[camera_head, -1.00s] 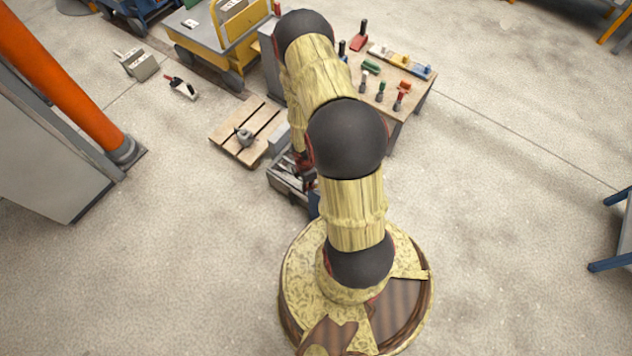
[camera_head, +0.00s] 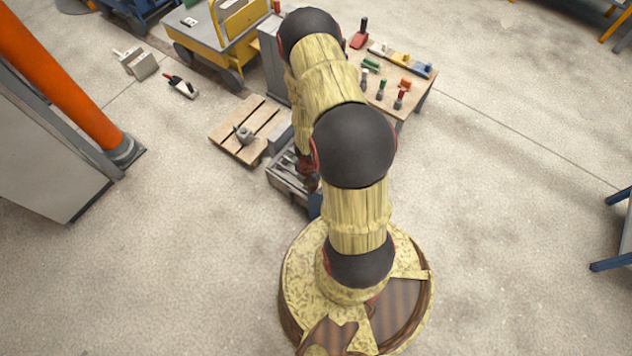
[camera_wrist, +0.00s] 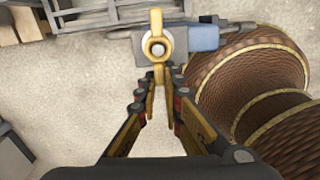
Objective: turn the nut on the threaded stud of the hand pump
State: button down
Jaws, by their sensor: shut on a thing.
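In the wrist view the nut (camera_wrist: 156,18) is a brass-coloured piece with two wings, one pointing up and one down in the picture. A pale round stud end (camera_wrist: 157,48) shows at its centre. Behind it lies the hand pump (camera_wrist: 204,38), with a blue-grey body to the right and grey parts to the left. My gripper (camera_wrist: 160,75) comes from below, its fingertips closed on the lower wing of the nut. In the head view my arm hides the gripper and the nut.
A grey crate (camera_head: 283,184) stands beside my arm, with a wooden pallet (camera_head: 226,138) to its left. A workbench (camera_head: 418,92) with several hand tools and a yellow cart (camera_head: 238,52) stand behind. Open floor lies to the right.

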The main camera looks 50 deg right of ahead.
jog(key=shift+s+d+n, duration=0.1)
jog(key=shift+s+n, duration=0.15)
jog(key=shift+n, duration=0.65)
jog(key=n, duration=0.2)
jog(key=s+n, duration=0.1)
jog(key=shift+s+d, duration=0.1)
jog(key=shift+d, duration=0.15)
jog(key=n, duration=0.2)
jog(key=s+n, duration=0.1)
jog(key=n, duration=0.1)
jog(key=shift+d+b, duration=0.3)
jog(key=shift+d, duration=0.05)
jog(key=c, duration=1.9)
grip_release()
jog(key=shift+a, duration=0.1)
jog(key=shift+r, duration=0.1)
jog(key=shift+r, duration=3.65)
